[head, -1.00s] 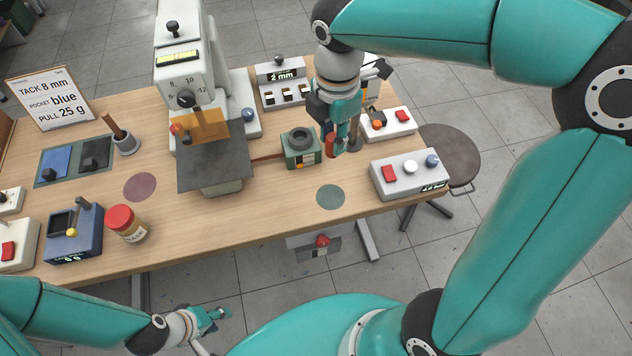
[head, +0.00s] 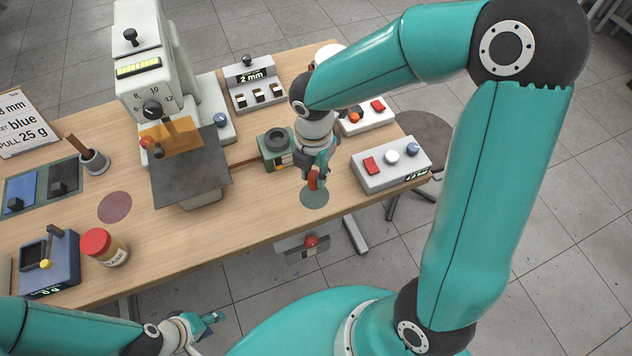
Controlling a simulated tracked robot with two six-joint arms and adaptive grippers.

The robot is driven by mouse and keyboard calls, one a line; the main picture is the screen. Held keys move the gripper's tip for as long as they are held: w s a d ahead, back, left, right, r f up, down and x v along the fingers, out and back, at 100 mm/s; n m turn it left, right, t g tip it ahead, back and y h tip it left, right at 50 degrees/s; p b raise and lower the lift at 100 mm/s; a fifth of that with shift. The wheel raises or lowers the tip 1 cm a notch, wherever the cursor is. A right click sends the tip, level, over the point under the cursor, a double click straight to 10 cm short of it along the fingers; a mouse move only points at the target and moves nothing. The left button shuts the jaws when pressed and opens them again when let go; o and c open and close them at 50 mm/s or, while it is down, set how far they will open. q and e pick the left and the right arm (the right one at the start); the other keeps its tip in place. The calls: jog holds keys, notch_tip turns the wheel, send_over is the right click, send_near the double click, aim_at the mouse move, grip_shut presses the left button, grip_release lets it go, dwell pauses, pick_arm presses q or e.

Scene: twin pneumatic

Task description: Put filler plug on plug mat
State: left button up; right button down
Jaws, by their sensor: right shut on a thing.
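The filler plug appears to be the small red-orange piece (head: 313,180) at the fingertips of my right gripper (head: 315,174). That gripper is shut on it, and the fingers partly hide it. It is over the back part of a round green mat (head: 314,201) near the table's front edge, which looks like the plug mat. I cannot tell whether the plug touches the mat. My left gripper (head: 212,319) is low in front of the table, away from the plug; its jaws are too small to judge.
A green block with a dark ring (head: 277,146) stands just behind and left of the mat. A grey button box (head: 391,165) is to its right. A purple round mat (head: 114,207) and a red-lidded jar (head: 105,248) are at the left.

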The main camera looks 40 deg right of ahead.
aim_at(314, 185)
jog(key=shift+f, duration=2.35)
jog(key=shift+f+b, duration=0.1)
jog(key=shift+b, duration=0.25)
jog(key=c, duration=0.9)
grip_release()
jog(key=shift+r, duration=0.4)
notch_tip(314, 185, up, 11)
jog(key=shift+r+p, duration=0.2)
jog(key=shift+p, duration=0.5)
